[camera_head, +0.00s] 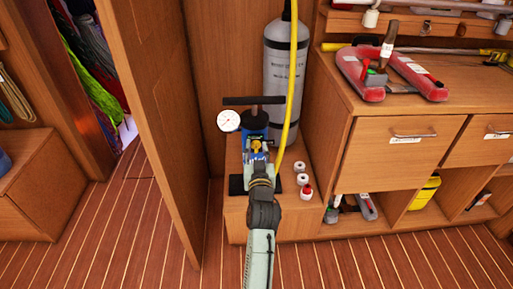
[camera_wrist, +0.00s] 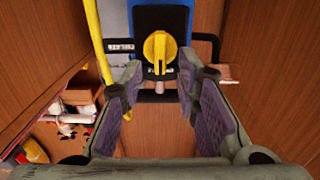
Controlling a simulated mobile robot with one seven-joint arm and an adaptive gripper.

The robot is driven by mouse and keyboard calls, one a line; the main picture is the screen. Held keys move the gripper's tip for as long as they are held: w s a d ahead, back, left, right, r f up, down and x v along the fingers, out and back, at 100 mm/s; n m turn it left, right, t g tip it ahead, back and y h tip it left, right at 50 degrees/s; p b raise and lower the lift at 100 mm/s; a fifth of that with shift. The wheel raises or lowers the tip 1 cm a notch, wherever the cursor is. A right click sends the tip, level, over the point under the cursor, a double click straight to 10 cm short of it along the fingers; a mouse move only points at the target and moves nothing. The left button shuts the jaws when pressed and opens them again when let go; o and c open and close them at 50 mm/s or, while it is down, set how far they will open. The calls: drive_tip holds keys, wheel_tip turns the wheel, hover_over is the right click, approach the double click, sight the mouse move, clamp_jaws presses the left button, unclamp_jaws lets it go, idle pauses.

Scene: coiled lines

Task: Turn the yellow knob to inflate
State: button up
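The yellow knob (camera_wrist: 160,50) sits on a black plate on the front of a blue pump (camera_wrist: 178,18). In the wrist view its raised grip stands upright, and part of a label reading "FLATE" shows to its left. In the head view the knob (camera_head: 257,144) is small and partly covered by my gripper. My gripper (camera_wrist: 162,82) is open, with its two fingers to the left and right below the knob and nothing between them. In the head view my gripper (camera_head: 260,160) is in front of the blue pump (camera_head: 244,144). I cannot tell whether it touches anything.
A white round gauge (camera_head: 229,121) and a black handle (camera_head: 254,100) belong to the pump. A yellow hose (camera_head: 291,90) runs beside a grey cylinder (camera_head: 281,75). Small white-and-red items (camera_head: 303,180) stand right of the pump. A wooden panel (camera_head: 160,110) is at left, drawers (camera_head: 400,145) at right.

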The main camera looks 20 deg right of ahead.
drive_tip(key=shift+w, duration=0.2)
clamp_jaws()
idle(0.3)
